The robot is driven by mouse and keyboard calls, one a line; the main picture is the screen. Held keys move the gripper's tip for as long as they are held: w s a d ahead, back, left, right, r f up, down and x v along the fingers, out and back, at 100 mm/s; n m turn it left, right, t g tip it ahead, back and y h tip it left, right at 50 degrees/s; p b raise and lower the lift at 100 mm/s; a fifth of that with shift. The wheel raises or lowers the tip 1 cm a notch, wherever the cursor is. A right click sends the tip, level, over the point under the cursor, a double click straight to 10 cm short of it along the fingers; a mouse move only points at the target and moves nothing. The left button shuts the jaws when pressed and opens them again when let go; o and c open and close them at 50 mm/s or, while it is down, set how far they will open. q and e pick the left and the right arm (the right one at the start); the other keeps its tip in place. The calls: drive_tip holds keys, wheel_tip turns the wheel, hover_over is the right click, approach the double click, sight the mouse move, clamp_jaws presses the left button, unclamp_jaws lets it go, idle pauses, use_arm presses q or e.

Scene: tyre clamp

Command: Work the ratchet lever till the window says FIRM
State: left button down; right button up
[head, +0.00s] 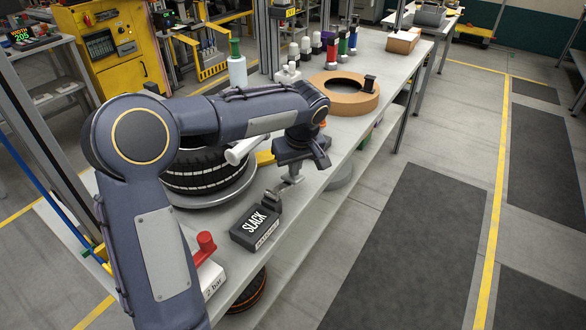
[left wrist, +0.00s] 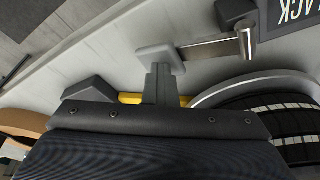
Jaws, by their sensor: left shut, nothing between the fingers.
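The dark clamp box (head: 256,226) has a window that reads SLACK; part of it shows upside down in the left wrist view (left wrist: 290,18). The ratchet lever is a metal bar (left wrist: 208,49) running from a round pivot post to a grey end pad (left wrist: 158,53). In the head view the lever (head: 290,179) sticks out beyond the box, partly under my gripper. My left gripper (left wrist: 163,72) is shut and empty, its fingertips at the grey pad; I cannot tell if they touch. The tyre (head: 205,182) lies on a round grey plate, partly behind my arm. My right gripper is out of view.
A red-handled valve block (head: 206,262) stands near the bench's front end. A brown ring (head: 340,94), a green-topped bottle (head: 237,66) and several coloured bottles stand farther back. The bench edge runs right of the lever, with open floor (head: 420,230) beyond.

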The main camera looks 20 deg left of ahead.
sight(298, 182)
use_arm(q)
drive_tip(key=shift+s+d+r, duration=0.2)
drive_tip(key=shift+s+d, duration=0.35)
drive_tip(key=shift+d, duration=0.05)
drive_tip(key=shift+s+d+r, duration=0.15)
drive_tip(key=shift+s+d, duration=0.4)
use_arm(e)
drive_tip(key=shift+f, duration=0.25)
use_arm(q)
drive_tip(key=v, duration=0.8)
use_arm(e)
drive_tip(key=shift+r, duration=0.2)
use_arm(q)
drive_tip(key=shift+w, duration=0.15)
